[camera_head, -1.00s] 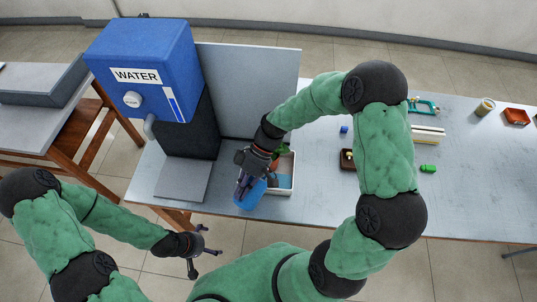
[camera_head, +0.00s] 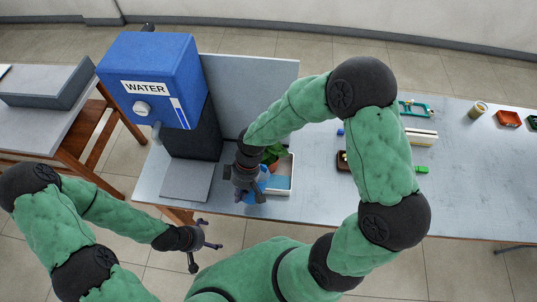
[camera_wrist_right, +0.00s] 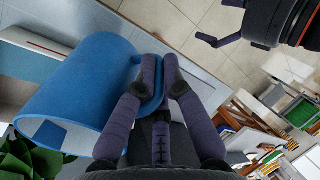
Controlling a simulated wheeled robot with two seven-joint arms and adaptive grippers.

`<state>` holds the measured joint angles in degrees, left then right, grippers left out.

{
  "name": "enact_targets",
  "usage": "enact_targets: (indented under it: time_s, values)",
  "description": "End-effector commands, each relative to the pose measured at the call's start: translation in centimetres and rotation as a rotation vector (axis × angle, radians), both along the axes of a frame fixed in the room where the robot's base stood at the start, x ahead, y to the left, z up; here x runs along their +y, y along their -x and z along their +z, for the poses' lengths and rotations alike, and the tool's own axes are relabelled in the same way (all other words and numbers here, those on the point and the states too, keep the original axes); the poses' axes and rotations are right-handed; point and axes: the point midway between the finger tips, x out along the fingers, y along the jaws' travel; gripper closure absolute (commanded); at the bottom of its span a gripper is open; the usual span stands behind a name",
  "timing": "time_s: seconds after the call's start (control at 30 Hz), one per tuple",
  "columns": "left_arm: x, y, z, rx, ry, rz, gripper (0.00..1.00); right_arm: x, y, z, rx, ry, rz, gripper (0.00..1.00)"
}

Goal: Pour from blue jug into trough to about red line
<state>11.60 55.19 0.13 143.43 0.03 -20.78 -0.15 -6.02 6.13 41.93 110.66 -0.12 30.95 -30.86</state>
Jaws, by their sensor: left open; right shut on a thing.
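My right gripper (camera_head: 247,188) is shut on the handle of the blue jug (camera_wrist_right: 80,90), at the left part of the white trough (camera_head: 291,175). In the head view the jug is mostly hidden by the gripper. In the right wrist view its open mouth points to the lower left, near green leaves. The trough holds a green plant (camera_head: 271,154) and a light-blue area; I cannot tell whether that is water. My left gripper (camera_head: 207,247) is open and empty, in front of the table's front edge.
A blue WATER dispenser (camera_head: 155,80) stands left of the trough, with a grey plate (camera_head: 187,181) below its spout. A grey panel (camera_head: 250,95) rises behind. Small items, including a brown tray (camera_head: 342,160), lie to the right, partly behind my right arm.

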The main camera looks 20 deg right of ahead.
Motion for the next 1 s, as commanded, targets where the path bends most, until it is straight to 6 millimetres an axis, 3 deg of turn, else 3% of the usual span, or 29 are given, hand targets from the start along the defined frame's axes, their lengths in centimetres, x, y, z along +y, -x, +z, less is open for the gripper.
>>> enact_targets:
  time_s: [0.4, 0.67, 1.0]
  values:
    - [0.0, 0.0, 0.4, 0.001, 0.000, 0.000, 0.00, 0.1, 0.0, 0.0, -0.020, 0.030, -0.001, 1.00]
    - [0.0, 0.0, -0.5, 0.001, 0.000, 0.000, 0.00, 0.0, -0.1, -1.1, -0.071, 0.121, 0.006, 1.00]
    - [0.0, 0.0, -5.1, 0.001, 0.000, 0.000, 0.00, -0.2, -0.3, -3.2, -0.150, 0.262, 0.007, 1.00]
